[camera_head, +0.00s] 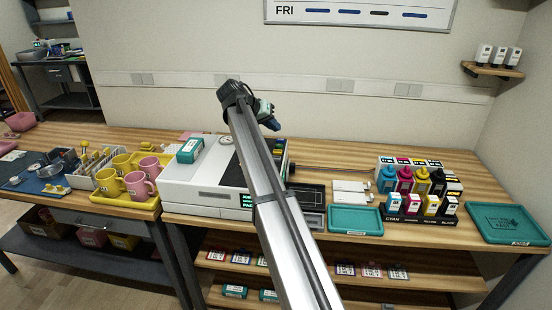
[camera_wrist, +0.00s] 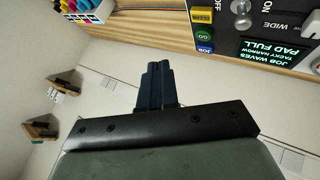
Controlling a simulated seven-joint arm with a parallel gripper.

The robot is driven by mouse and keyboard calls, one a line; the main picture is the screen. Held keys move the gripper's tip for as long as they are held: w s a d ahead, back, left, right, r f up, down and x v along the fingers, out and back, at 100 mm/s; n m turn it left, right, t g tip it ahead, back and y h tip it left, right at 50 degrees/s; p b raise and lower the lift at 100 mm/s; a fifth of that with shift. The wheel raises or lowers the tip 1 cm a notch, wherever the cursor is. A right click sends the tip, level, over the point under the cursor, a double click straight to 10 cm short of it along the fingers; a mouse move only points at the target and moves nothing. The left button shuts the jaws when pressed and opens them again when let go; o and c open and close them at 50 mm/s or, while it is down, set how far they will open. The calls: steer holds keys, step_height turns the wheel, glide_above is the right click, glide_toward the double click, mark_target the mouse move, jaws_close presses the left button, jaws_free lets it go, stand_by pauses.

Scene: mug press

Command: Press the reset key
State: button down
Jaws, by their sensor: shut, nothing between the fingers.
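A white press machine (camera_head: 185,192) stands on the wooden bench, partly hidden behind my arm. In the wrist view its control panel (camera_wrist: 240,50) shows at the upper right. On it are a yellow key (camera_wrist: 202,16), a green GO key (camera_wrist: 204,36) and a blue JOB key (camera_wrist: 205,48). The yellow key's label is too small to read surely, and I cannot make out a key marked reset. A lit display (camera_wrist: 275,50) reads "JOB WAVES TACKY NARROW PAD FULL". My gripper (camera_head: 270,120) is above the machine, apart from it; its dark fingers (camera_wrist: 157,66) are shut and empty.
A yellow tray (camera_head: 120,203) with yellow and pink mugs (camera_head: 137,186) stands left of the machine. A teal box (camera_head: 190,150) sits on the machine. To the right are teal trays (camera_head: 355,220) and a rack of ink bottles (camera_head: 420,216). Space above the bench is open.

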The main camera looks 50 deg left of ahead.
steer(key=shift+f, duration=0.2)
steer(key=shift+f, duration=4.25)
steer(key=shift+f, duration=0.15)
steer(key=shift+f, duration=0.25)
steer(key=shift+f, duration=0.5)
steer(key=shift+r, duration=0.9)
steer(key=shift+r, duration=2.5)
